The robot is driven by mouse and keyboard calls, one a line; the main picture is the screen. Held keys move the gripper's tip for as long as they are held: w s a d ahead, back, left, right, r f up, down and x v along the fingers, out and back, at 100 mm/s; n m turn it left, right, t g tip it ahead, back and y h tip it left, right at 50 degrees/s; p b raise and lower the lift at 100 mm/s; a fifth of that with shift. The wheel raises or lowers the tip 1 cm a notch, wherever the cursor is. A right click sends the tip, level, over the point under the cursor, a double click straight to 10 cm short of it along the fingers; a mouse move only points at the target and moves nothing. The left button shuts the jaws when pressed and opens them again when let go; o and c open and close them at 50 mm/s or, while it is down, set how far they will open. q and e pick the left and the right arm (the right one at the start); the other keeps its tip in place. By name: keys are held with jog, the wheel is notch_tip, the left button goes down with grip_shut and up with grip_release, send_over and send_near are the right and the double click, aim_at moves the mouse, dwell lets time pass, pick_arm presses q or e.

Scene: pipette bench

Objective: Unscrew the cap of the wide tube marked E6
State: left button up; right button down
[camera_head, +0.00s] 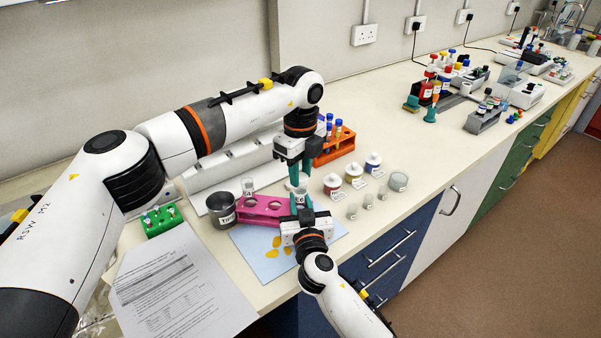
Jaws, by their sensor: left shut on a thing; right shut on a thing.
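The wide tube marked E6 (300,196) stands upright at the right end of the pink rack (262,213), between my two grippers. My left gripper (299,181) reaches down from above and is shut on the top of the tube, where the cap is; its teal fingers hide most of the cap. My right gripper (299,207) comes in from the front and is shut on the tube's body below. Whether the tube's base is in the rack or above it is hidden by my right gripper.
Another tube (248,187) stands in the rack's left part, with a metal beaker (221,209) beside it. A blue mat (262,262) lies in front. An orange rack (335,146) stands behind, and capped jars (353,174) stand to the right. Papers (180,285) lie front left.

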pick_arm(q)
jog(key=shift+r, duration=2.05)
pick_arm(e)
jog(key=c, duration=1.1)
grip_release()
